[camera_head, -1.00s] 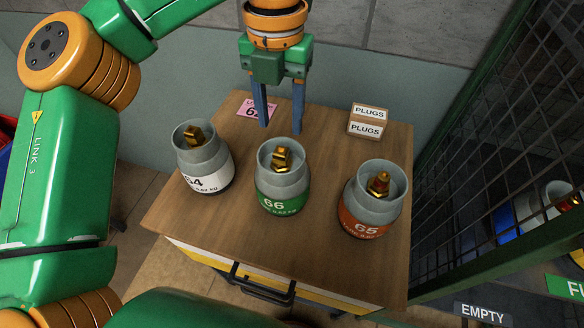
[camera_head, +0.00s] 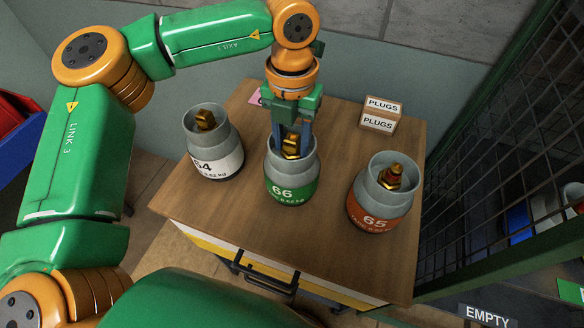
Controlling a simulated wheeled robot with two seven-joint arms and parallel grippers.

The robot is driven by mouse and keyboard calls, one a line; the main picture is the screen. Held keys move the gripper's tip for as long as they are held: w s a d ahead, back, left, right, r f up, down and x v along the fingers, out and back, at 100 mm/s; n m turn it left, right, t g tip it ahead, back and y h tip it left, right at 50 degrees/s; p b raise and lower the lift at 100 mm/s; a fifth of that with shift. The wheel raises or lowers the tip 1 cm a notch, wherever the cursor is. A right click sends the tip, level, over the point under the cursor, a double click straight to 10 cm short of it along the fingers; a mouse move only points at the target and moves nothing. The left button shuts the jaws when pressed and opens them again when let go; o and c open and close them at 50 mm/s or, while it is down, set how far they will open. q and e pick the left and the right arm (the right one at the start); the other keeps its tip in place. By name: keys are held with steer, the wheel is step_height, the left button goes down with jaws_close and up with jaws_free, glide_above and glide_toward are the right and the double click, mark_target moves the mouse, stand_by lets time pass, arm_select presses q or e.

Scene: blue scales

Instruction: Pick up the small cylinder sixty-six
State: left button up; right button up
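The small cylinder sixty-six (camera_head: 291,188), grey with a green band marked 66 and a brass valve, stands upright in the middle of the wooden cabinet top (camera_head: 240,222). My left gripper (camera_head: 292,148) points down over its top, with its blue fingers at the collar around the brass valve. The fingertips are hidden by the valve and the collar, so I cannot tell whether they touch or grip it. The cylinder stands on the wood. My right gripper is not in view.
Cylinder 64 (camera_head: 218,160) with a white band stands close on the left. Cylinder 65 (camera_head: 370,212) with an orange band stands on the right. PLUGS boxes (camera_head: 380,115) sit at the back right. A mesh fence (camera_head: 500,130) rises on the right. The front of the top is clear.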

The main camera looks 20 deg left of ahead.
arm_select(q)
jaws_close()
steer(key=shift+r, duration=0.1)
stand_by(1.0)
